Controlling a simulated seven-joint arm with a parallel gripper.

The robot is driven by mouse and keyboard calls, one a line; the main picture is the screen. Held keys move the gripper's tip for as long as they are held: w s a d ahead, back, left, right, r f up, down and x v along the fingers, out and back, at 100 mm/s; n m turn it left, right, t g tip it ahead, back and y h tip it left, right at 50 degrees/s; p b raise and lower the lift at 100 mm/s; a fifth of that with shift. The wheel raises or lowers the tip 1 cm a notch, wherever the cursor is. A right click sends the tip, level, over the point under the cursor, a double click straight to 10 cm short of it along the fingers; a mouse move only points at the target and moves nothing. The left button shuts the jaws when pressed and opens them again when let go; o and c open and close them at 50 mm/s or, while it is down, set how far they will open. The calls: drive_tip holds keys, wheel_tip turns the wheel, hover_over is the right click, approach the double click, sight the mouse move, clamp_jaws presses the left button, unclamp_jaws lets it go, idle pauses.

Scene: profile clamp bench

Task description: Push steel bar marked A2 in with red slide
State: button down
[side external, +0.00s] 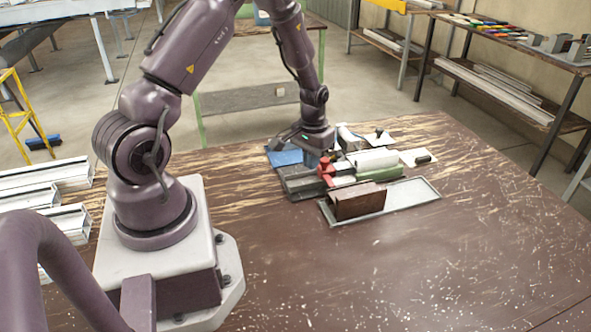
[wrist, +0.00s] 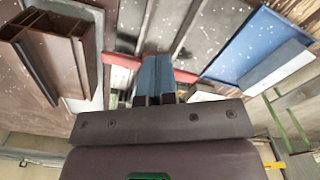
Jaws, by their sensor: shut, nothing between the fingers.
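The red slide (side external: 326,170) sits on the green and grey clamp fixture (side external: 300,184). In the wrist view a red bar of it (wrist: 122,61) crosses behind my fingers and shows on both sides. My gripper (side external: 318,156) points down at the fixture, close to the slide. Its blue-grey fingers (wrist: 155,68) are together with nothing between them. They overlap the red bar in the picture; I cannot tell whether they touch it. No A2 mark is readable, so I cannot tell which piece is the steel bar.
A brown profile (side external: 358,203) stands in a grey tray (side external: 415,193) in front of the fixture. A blue mat (side external: 284,158) lies behind it; in the wrist view a grey piece (wrist: 275,68) lies there. A white block (side external: 376,160) is beside the slide. The front tabletop is clear.

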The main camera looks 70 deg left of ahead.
sight(325, 159)
drive_tip(key=shift+w, duration=2.5)
idle(0.4)
wheel_tip(325, 159, up, 2)
drive_tip(key=shift+s+r, duration=0.25)
drive_tip(key=shift+r, duration=0.6)
drive_tip(key=shift+s+r, duration=0.2)
drive_tip(key=shift+r, duration=0.6)
drive_tip(key=shift+s+r, duration=0.25)
drive_tip(key=shift+r, duration=0.6)
